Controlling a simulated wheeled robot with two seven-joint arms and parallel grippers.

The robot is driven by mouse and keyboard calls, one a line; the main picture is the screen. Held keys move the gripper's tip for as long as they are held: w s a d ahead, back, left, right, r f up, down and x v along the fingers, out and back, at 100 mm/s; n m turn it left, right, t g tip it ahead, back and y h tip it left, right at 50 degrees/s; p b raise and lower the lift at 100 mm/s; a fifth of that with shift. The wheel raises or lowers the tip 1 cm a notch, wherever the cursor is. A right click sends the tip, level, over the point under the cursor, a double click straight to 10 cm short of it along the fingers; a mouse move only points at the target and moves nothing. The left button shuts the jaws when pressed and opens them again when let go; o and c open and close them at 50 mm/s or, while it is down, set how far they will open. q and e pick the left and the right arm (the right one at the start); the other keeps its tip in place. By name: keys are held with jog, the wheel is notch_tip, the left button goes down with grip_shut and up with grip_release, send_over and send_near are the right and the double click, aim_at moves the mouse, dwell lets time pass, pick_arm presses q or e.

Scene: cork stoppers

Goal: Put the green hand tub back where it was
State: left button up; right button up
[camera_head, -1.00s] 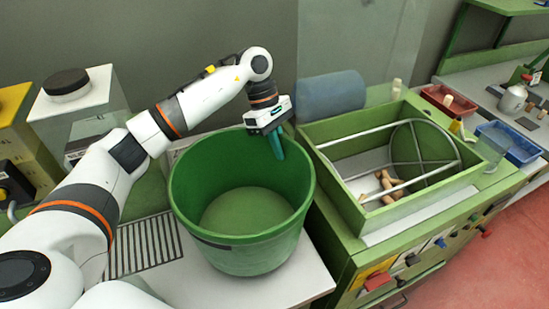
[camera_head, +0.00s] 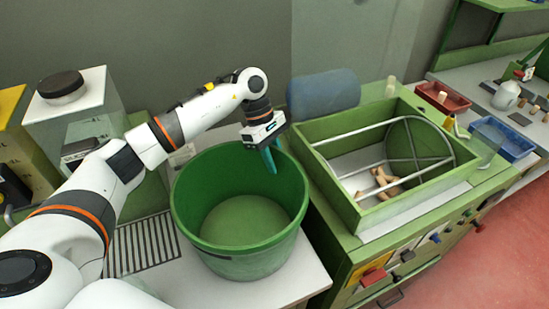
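The green hand tub (camera_head: 188,222) is large, round, upright and empty. It is over the white counter on the left of the green crate; whether its base touches the counter is hard to tell. My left gripper (camera_head: 270,158) reaches down at the tub's back right rim, with a teal finger showing inside the wall. It appears shut on the rim; the part behind the wall is hidden. My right gripper is not in view.
The white counter (camera_head: 290,290) has a slatted grate (camera_head: 143,245) at the tub's left. The green crate (camera_head: 345,222), with corks (camera_head: 382,180) and a metal frame, stands close on the right.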

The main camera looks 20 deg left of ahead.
pick_arm(q)
jog(key=shift+r, duration=0.25)
jog(key=b+v, duration=0.3)
jog(key=v, duration=0.8)
jog(key=shift+a+r, duration=0.15)
jog(key=shift+r, duration=0.25)
jog(key=shift+f, duration=0.1)
